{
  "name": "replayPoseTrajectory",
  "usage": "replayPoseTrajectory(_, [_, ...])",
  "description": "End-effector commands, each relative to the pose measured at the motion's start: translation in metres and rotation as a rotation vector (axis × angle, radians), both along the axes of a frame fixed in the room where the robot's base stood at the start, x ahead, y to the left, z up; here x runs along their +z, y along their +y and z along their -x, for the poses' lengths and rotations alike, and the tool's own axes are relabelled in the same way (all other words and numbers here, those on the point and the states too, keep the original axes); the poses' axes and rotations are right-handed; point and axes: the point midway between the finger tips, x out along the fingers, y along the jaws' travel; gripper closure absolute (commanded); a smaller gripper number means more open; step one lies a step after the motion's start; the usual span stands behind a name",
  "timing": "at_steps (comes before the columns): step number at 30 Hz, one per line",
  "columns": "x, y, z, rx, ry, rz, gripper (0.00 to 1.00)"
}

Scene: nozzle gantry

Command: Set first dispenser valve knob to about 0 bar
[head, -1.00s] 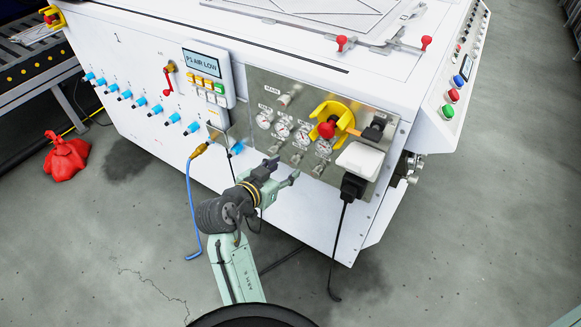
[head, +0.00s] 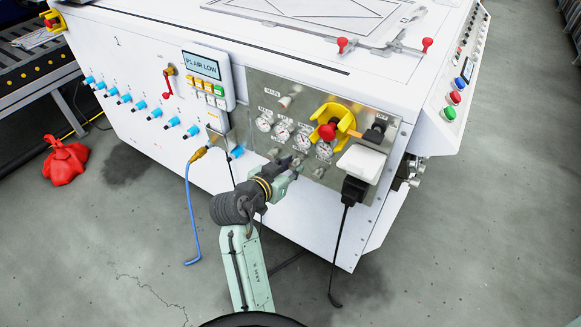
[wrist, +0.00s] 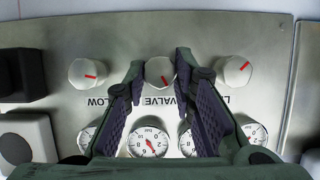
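In the wrist view, which shows the panel upside down, three pale round knobs with red pointer marks stand in a row. The middle knob (wrist: 160,72) has the word VALVE beside it, partly hidden by a finger. My gripper (wrist: 159,66) is open, with one dark-padded finger on either side of this knob; I cannot tell whether they touch it. A pressure gauge (wrist: 148,141) with a red needle shows between the fingers. In the head view my gripper (head: 291,164) is at the lower panel and hides some knobs.
The knob marked LOW (wrist: 86,73) and another knob (wrist: 235,71) flank the middle one. A blue hose (head: 188,210) hangs at the left.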

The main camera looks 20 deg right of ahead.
Motion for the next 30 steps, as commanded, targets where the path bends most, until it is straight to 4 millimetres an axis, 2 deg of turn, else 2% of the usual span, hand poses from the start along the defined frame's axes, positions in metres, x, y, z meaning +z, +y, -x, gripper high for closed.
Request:
replayPoseTrajectory(1, [-0.0001,0.0001,0.0001,0.0,0.0,0.0,0.82])
replayPoseTrajectory(9, [-0.0001,0.0001,0.0001,0.0,0.0,0.0,1.0])
replayPoseTrajectory(20, [0.001,0.0003,-0.0002,-0.001,0.032,0.024,1.0])
replayPoseTrajectory(30, [0.0028,0.0022,-0.002,0.001,0.21,0.161,1.0])
